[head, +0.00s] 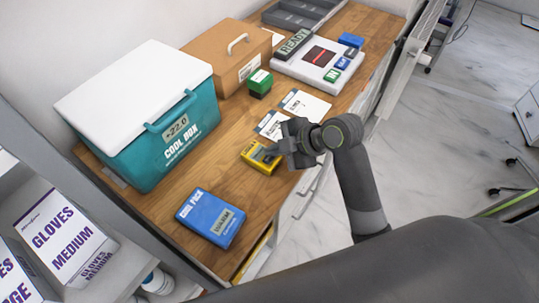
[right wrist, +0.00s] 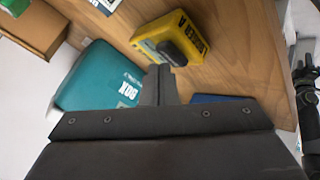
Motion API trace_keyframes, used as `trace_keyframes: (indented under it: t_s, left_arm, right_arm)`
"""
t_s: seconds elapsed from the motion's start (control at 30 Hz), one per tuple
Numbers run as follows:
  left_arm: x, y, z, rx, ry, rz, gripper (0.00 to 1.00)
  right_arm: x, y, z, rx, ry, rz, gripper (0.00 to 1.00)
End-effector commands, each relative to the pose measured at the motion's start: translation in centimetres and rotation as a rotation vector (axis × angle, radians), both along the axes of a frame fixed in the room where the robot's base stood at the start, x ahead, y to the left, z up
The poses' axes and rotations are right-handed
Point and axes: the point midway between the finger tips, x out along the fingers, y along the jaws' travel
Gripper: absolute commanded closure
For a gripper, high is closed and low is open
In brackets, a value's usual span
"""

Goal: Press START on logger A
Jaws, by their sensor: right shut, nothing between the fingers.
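A yellow logger (head: 255,161) lies on the wooden counter, partly hidden by my right gripper (head: 273,154) in the head view. In the right wrist view the yellow logger (right wrist: 189,23) shows dark lettering that ends in an A, and a dark grey raised part on its near side. My right gripper's fingers (right wrist: 159,70) are shut and empty, with their tips close to that dark part. I cannot tell whether they touch it. My left gripper is not in view.
A teal cool box (head: 160,150) and a brown case (head: 215,55) stand at the left and back. Printed cards (head: 308,105), a green-and-black block (head: 259,85) and a white READY unit (head: 300,72) lie beyond.

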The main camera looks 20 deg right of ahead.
Motion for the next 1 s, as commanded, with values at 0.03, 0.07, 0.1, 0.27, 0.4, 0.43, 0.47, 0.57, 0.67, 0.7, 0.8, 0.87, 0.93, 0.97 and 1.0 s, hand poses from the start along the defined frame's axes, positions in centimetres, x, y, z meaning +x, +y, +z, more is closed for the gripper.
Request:
trace_keyframes:
  t_s: [0.03, 0.07, 0.1, 0.27, 0.4, 0.43, 0.47, 0.57, 0.67, 0.7, 0.8, 0.87, 0.93, 0.97, 1.0]
  left_arm:
    - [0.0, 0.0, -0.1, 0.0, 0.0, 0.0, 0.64]
    - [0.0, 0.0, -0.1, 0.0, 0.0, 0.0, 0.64]
    - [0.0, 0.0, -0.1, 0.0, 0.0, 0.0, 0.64]
    - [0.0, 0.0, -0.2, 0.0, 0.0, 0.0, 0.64]
    - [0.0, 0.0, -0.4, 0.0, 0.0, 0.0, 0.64]
    - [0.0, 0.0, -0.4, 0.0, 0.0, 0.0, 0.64]
    - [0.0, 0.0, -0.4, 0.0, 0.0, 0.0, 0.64]
    - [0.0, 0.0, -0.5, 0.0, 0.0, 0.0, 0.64]
    - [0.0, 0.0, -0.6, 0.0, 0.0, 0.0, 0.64]
    - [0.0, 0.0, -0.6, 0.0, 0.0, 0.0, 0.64]
    - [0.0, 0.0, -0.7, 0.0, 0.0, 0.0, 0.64]
    - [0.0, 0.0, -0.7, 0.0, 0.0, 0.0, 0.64]
    - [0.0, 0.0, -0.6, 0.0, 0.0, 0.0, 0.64]
    - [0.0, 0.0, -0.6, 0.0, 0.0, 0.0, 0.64]
    - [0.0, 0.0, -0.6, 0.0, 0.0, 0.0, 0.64]
  right_arm:
    - [0.0, 0.0, -0.1, 0.0, 0.0, 0.0, 1.0]
    - [0.0, 0.0, -0.1, 0.0, 0.0, 0.0, 1.0]
    - [0.0, 0.0, -0.1, 0.0, 0.0, 0.0, 1.0]
    - [0.0, 0.0, -0.3, 0.0, 0.0, 0.0, 1.0]
    - [0.0, 0.0, -0.5, 0.0, 0.0, 0.0, 1.0]
    - [0.0, 0.0, -0.6, 0.0, 0.0, 0.0, 1.0]
    - [0.0, 0.0, -0.6, 0.0, 0.001, -0.001, 1.0]
    - [0.0, 0.0, -0.7, 0.0, 0.001, -0.001, 1.0]
    - [0.0, 0.0, -0.8, 0.0, 0.001, -0.001, 1.0]
    - [0.0, 0.0, -0.9, 0.0, 0.001, -0.001, 1.0]
    - [0.0, 0.0, -1.0, 0.0, 0.001, 0.0, 1.0]
    - [0.0, 0.0, -1.0, 0.0, 0.001, 0.0, 1.0]
    - [0.0, 0.0, -1.0, 0.0, 0.001, 0.0, 1.0]
    - [0.0, 0.0, -1.0, 0.0, 0.001, 0.0, 1.0]
    - [0.0, 0.0, -1.0, 0.0, 0.001, 0.0, 1.0]
